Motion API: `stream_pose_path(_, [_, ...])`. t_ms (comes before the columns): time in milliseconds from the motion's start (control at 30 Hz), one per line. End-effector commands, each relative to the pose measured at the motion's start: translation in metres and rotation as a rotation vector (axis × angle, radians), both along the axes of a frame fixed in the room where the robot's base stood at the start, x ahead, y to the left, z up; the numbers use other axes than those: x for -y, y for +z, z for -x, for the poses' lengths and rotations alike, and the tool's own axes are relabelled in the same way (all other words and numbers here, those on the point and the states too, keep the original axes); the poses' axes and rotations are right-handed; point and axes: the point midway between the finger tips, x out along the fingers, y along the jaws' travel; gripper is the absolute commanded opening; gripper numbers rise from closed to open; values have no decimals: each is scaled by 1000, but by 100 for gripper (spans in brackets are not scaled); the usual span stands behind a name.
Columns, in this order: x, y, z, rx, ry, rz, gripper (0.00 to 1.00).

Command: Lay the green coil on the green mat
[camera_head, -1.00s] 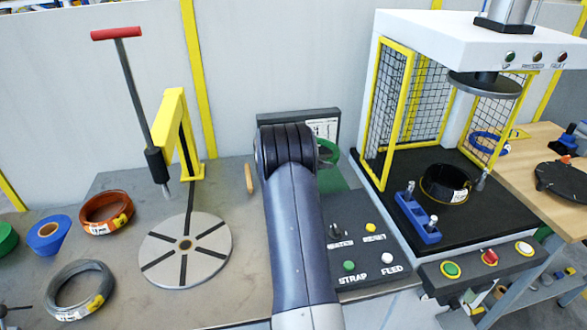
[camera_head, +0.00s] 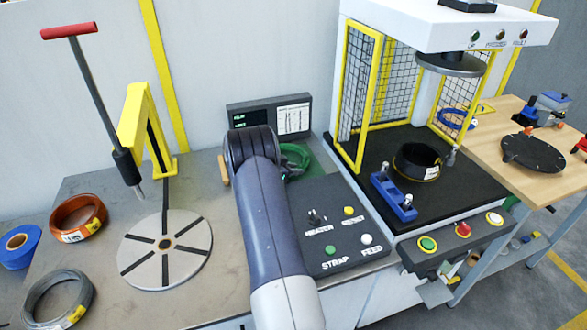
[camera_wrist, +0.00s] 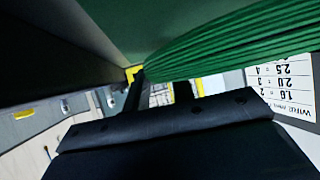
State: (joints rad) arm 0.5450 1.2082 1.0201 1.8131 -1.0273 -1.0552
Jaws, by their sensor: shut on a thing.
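The green coil (camera_head: 296,159) shows partly behind my arm in the head view, in front of the display board. In the wrist view its green strands (camera_wrist: 235,52) run close across the upper right. Whether the coil touches the mat cannot be told.
A control box (camera_head: 340,225) with buttons stands right of my arm. A display board (camera_head: 270,116) stands behind. The round turntable (camera_head: 165,250), yellow post (camera_head: 150,130), orange coil (camera_head: 79,217) and grey coil (camera_head: 57,297) are left. A caged press (camera_head: 420,180) holds a black coil (camera_head: 417,161).

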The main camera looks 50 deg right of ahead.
Motion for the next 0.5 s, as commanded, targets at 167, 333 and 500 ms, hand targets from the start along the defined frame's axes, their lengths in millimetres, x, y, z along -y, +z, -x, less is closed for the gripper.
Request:
stream_pose_path(167, [1, 2, -1, 6, 0, 4, 0])
stream_pose_path(333, [1, -1, -1, 5, -1, 4, 0])
stream_pose_path(500, [1, -6, -1, 4, 0, 4, 0])
